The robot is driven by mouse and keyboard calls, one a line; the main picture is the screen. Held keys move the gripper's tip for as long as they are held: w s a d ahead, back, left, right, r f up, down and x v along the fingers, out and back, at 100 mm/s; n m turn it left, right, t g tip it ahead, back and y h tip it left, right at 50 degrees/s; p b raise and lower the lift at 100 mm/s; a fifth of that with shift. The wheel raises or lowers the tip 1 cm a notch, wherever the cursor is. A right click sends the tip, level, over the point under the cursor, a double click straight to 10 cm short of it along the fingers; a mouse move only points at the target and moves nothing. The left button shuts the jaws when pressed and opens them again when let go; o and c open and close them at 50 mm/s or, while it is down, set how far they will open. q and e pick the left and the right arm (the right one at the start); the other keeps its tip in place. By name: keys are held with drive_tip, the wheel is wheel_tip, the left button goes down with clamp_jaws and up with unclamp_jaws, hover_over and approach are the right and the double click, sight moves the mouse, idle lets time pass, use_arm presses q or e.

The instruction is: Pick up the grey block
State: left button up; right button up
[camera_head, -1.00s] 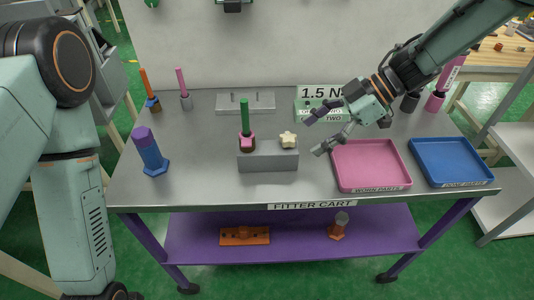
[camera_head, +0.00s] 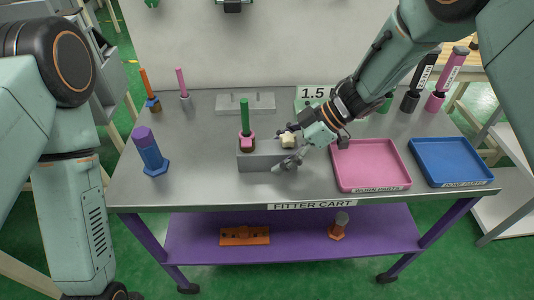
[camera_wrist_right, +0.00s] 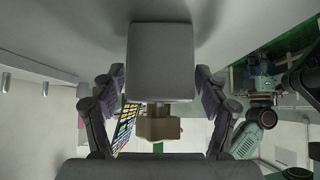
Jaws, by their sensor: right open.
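The grey block (camera_head: 255,160) sits on the metal cart top, left of the pink tray. A green peg (camera_head: 244,112) with a pink-and-brown piece (camera_head: 246,142) and a cream star-shaped knob (camera_head: 288,141) stand on it. My right gripper (camera_head: 283,149) is open at the block's right end, one finger behind and one in front, partly hiding that end. In the right wrist view the block's end (camera_wrist_right: 160,62) lies between the spread fingers, with gaps on both sides; a tan piece (camera_wrist_right: 160,128) shows below it. My left gripper is out of view.
A pink tray (camera_head: 372,185) and a blue tray (camera_head: 452,181) lie to the right. A blue-and-purple bolt (camera_head: 150,152) and two thin pegs stand to the left. A grey rail (camera_head: 245,108) lies behind the block. Dark and pink cylinders stand at the back right.

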drive_tip(key=shift+a+f, duration=0.45)
drive_tip(key=shift+a, duration=0.15)
drive_tip(key=shift+d, duration=0.1)
drive_tip(key=shift+c, duration=0.4)
drive_tip(key=shift+c, duration=0.7)
drive_tip(key=c, duration=1.2)
